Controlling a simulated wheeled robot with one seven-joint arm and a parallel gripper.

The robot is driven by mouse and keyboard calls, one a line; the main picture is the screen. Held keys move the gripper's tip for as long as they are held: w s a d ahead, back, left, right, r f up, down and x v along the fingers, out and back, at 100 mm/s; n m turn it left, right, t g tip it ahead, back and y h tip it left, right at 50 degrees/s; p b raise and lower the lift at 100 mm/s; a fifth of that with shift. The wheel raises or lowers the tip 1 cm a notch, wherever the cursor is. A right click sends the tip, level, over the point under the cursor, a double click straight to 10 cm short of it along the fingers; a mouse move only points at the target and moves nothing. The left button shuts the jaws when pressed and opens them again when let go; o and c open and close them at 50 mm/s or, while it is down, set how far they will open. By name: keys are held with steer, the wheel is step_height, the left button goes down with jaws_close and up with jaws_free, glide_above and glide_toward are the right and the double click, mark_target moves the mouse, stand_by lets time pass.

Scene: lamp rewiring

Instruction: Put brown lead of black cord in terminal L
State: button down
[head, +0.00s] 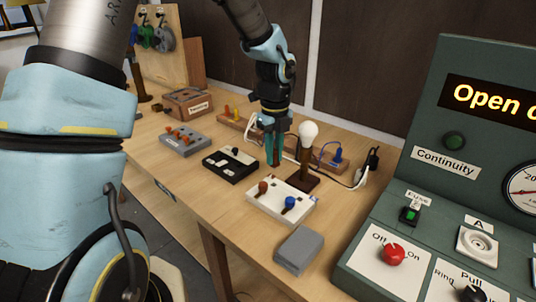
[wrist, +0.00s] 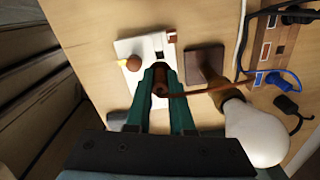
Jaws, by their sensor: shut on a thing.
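My gripper (head: 273,158) points down beside the lamp (head: 308,133), and its teal fingertips also show in the wrist view (wrist: 160,72). It is shut on the brown lead (wrist: 160,86), whose brown wire runs right, past the lamp bulb. The white terminal block (head: 269,205) stands in front of the lamp with a brown knob (head: 262,187) and a blue knob (head: 290,202). In the wrist view the block (wrist: 130,46) lies just beyond the fingertips; the brown knob (wrist: 133,62) is left of them. I cannot tell whether the lead touches the block. Terminal lettering is unreadable.
The lamp's dark base (wrist: 205,62) is close right of the fingers, with its bulb (wrist: 258,135) nearer. A blue lead (head: 338,152) sits at the wooden rack behind. A black box (head: 231,165) and grey block (head: 299,250) flank the terminal block. The green test panel (head: 450,215) stands right.

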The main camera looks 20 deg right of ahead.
mark_target(274, 168)
steer(key=shift+f+b, duration=2.4)
steer(key=shift+f, duration=0.7)
steer(key=shift+f, duration=0.5)
steer(key=c, duration=0.7)
jaws_free()
steer(key=shift+r, duration=0.1)
